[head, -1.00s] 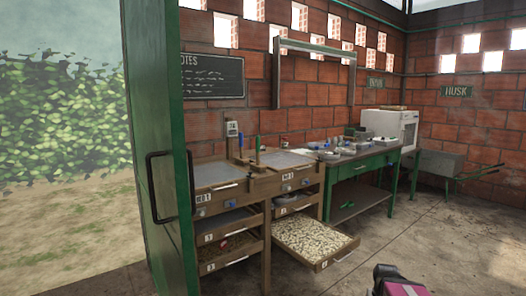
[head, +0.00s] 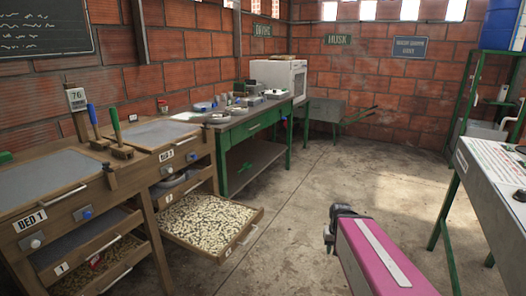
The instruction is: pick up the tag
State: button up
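I cannot make out for certain which thing is the tag. A small pale card marked 76 (head: 77,99) stands upright at the back of the left bed, beside a blue-handled tool (head: 92,114) and a green-handled tool (head: 116,125). Small white labels are fixed to the bed fronts, one reading BED 1 (head: 30,220). Part of my arm, magenta with a white strip and a dark end, reaches in from the lower right. No gripper fingers show, and nothing held is visible.
A drawer of pale beans (head: 210,222) is pulled out over the floor. A green table (head: 232,160) with small dishes stands behind it. A wheelbarrow (head: 325,112) is at the back. A white-topped table (head: 497,165) stands at right. The middle floor is clear.

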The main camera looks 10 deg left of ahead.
aim_at(133, 117)
jog(key=i, duration=0.45)
jog(key=i+l+u, duration=0.15)
jog(key=i, duration=0.35)
jog(key=i+l, duration=0.1)
jog(key=i, duration=0.35)
jog(key=i+u, duration=0.25)
jog(key=u, duration=0.2)
jog(key=i+l+u, duration=0.2)
jog(key=u, duration=0.2)
jog(key=i+l+u, duration=0.2)
jog(key=u, duration=0.25)
jog(key=i+l+u, duration=0.15)
jog(key=l+u, duration=0.3)
jog(key=j, duration=0.1)
